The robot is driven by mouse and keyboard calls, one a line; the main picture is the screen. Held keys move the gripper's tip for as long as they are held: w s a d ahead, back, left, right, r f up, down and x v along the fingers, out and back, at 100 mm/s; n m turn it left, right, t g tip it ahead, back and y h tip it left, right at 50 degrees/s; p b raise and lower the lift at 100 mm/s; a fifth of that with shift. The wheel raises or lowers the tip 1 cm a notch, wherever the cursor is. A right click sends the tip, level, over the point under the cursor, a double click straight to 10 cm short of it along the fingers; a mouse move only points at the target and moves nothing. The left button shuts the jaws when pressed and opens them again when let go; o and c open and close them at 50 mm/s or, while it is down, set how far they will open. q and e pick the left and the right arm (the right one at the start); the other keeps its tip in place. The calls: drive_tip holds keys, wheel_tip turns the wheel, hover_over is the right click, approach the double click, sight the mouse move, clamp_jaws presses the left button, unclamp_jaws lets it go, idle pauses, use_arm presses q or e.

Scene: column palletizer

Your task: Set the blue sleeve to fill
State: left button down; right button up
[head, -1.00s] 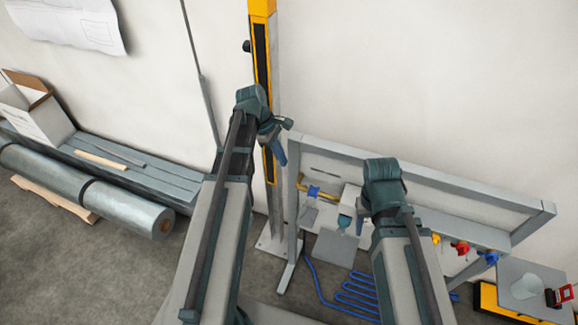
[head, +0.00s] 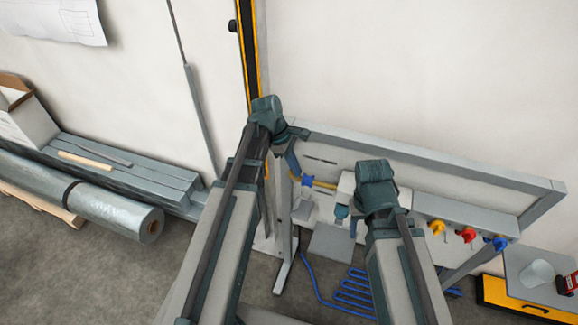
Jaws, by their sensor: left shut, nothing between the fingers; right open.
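A blue fitting (head: 308,181) sits on a short yellow tube on the grey bench panel, left of centre; it may be the blue sleeve. A blue knob-like part (head: 499,243) also hangs at the right end of the panel, so I cannot tell for sure which is the sleeve. My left gripper (head: 294,170) is shut and empty, just left of the blue fitting; whether they touch is unclear. My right gripper (head: 348,217) is open and pointing down in front of the white box on the panel, partly hidden by its own arm.
Yellow (head: 437,227) and red (head: 467,235) parts hang beside the right-hand blue one. A blue coiled hose (head: 352,290) lies on the floor. A yellow column (head: 250,50) rises behind my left arm.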

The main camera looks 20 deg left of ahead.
sight(315, 181)
idle(0.3)
use_arm(q)
drive_tip(key=d, duration=0.5)
drive_tip(key=shift+s, duration=0.1)
drive_tip(key=shift+a, duration=0.15)
drive_tip(key=shift+r, duration=0.1)
drive_tip(key=p+v, duration=1.3)
drive_tip(key=shift+r, duration=0.25)
